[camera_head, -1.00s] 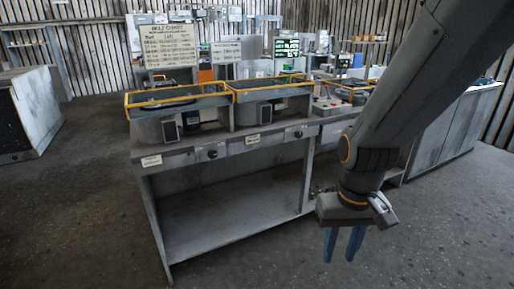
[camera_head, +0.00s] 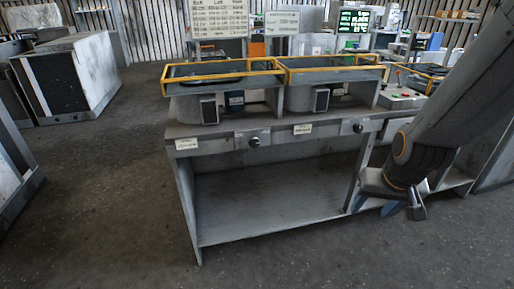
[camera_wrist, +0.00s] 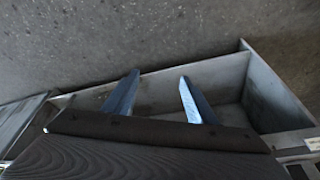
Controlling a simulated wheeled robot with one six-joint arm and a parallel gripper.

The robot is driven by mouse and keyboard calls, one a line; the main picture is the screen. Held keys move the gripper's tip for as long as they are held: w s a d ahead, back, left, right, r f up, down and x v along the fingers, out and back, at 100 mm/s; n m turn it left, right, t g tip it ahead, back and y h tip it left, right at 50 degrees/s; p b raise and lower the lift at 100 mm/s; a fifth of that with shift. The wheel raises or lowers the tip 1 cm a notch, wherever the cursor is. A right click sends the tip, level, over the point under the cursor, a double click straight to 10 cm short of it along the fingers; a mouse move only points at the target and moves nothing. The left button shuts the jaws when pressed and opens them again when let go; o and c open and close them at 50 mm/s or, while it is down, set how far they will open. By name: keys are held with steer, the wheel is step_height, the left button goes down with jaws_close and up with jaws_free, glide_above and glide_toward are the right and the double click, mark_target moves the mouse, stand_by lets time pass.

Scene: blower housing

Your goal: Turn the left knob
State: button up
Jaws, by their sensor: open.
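The left knob (camera_head: 254,142) is a small dark round knob on the front strip of the grey workbench (camera_head: 270,205). The right knob (camera_head: 357,128) sits farther right on the same strip. My gripper (camera_head: 388,207) is in front of the bench's right end, lower than both knobs and well to the right of the left knob. In the wrist view its two blue fingers (camera_wrist: 158,92) are apart with nothing between them. Neither knob can be made out in the wrist view.
Two yellow-railed trays (camera_head: 222,72) stand on the bench top with grey housings below. A red-buttoned control box (camera_head: 402,98) is at the right. A dark-fronted cabinet (camera_head: 60,85) stands at the left. The floor before the bench is clear.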

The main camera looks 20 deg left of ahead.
steer(key=w+a+f+n+t+y, duration=0.1)
steer(key=w+a+f+t, duration=0.2)
steer(key=w+a, duration=0.6)
steer(key=n+t+y+b, duration=0.2)
steer(key=t+y+b, duration=0.2)
steer(key=t+y, duration=0.4)
glide_toward(255, 144)
steer(key=p+x, duration=0.1)
steer(key=x, duration=0.7)
steer(key=shift+s, duration=0.1)
steer(key=shift+c, duration=0.3)
steer(key=c, duration=1)
